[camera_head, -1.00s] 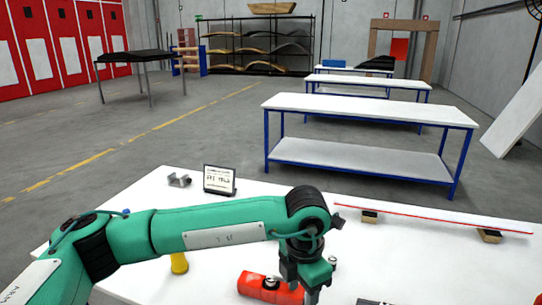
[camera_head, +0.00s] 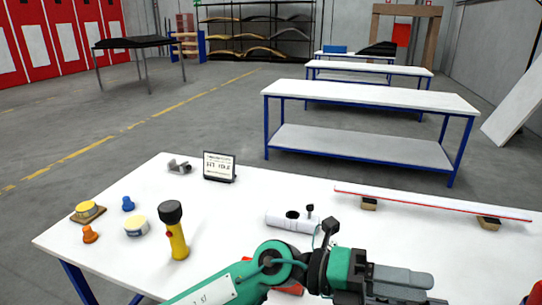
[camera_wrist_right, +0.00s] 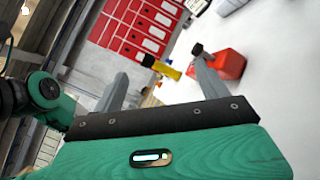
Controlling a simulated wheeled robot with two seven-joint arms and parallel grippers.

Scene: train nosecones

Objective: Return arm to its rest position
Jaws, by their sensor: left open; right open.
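My left arm comes in low in the head view. Its left gripper (camera_head: 425,284) points right over the table's front part, its grey fingers open with nothing seen between them. My right gripper (camera_wrist_right: 160,62) shows in the right wrist view, with its two grey fingers spread wide and nothing between them. It is not seen in the head view. A red object (camera_head: 290,289) lies partly hidden behind my left arm. It also shows in the right wrist view (camera_wrist_right: 229,64), beyond the right-hand finger.
The white table (camera_head: 225,255) holds a yellow torch (camera_head: 177,240), a white cylinder (camera_head: 287,221), a small sign (camera_head: 219,167), a metal bracket (camera_head: 179,167) and a long red-edged strip (camera_head: 430,203) on wooden blocks. Small pots and knobs stand at the left.

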